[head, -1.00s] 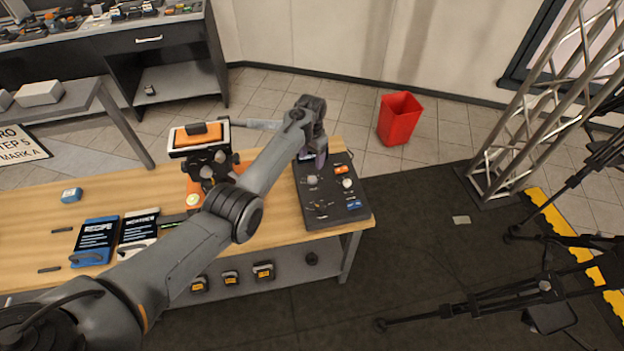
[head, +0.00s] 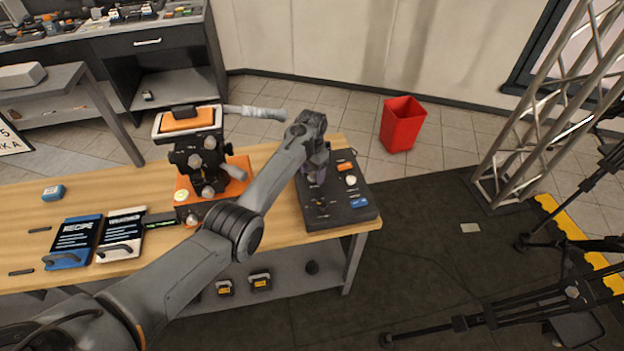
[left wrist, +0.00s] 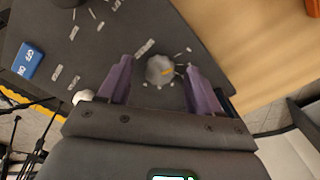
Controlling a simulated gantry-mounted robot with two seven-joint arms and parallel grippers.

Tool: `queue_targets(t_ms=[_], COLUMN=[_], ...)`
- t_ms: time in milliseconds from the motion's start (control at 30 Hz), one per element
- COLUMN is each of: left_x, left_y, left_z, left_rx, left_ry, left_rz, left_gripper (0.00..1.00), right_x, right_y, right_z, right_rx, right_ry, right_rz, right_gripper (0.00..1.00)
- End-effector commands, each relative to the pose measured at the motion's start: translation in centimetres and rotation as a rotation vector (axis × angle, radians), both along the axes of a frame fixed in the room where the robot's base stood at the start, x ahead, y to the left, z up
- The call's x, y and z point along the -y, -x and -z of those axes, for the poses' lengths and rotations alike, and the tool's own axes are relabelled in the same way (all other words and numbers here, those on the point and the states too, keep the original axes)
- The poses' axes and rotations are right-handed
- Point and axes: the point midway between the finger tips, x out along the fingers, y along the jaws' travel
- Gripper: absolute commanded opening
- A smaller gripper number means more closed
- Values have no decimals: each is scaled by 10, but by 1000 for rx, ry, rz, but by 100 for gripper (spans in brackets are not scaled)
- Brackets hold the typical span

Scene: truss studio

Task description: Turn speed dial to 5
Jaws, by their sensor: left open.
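The dark control panel (head: 346,211) sits at the right end of the wooden table. My left gripper (head: 315,178) is over its left part, pointing down, and hides what lies under it in the head view. One finger is on each side, with a visible gap to the dial. Small pale marks surround the dial; I cannot read its numbers. My right gripper is not in view.
The panel also has a white knob (head: 351,181) and a blue switch (head: 360,202). An orange-based device (head: 207,165) stands left of the panel, close to my arm. A red bin (head: 402,126) stands on the floor behind. A truss and tripods are at the right.

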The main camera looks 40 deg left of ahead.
Motion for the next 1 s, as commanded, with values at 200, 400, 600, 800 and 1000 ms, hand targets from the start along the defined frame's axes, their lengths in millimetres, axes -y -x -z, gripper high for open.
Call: queue_targets(t_ms=[200, 400, 600, 800, 1000], left_x=[0, 0, 0, 0, 0], left_y=[0, 0, 0, 0, 0], left_z=[8, 7, 7, 7, 7], left_rx=[0, 0, 0, 0, -1], left_ry=[0, 0, 0, 0, 0], left_rz=[0, 0, 0, 0, 10], left_gripper=[64, 64, 40, 9, 8], right_x=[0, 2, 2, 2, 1], right_y=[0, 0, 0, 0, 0], right_z=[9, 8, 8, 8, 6], right_rx=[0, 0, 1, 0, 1], right_ry=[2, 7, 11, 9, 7], right_rz=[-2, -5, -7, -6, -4], right_gripper=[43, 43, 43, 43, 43])
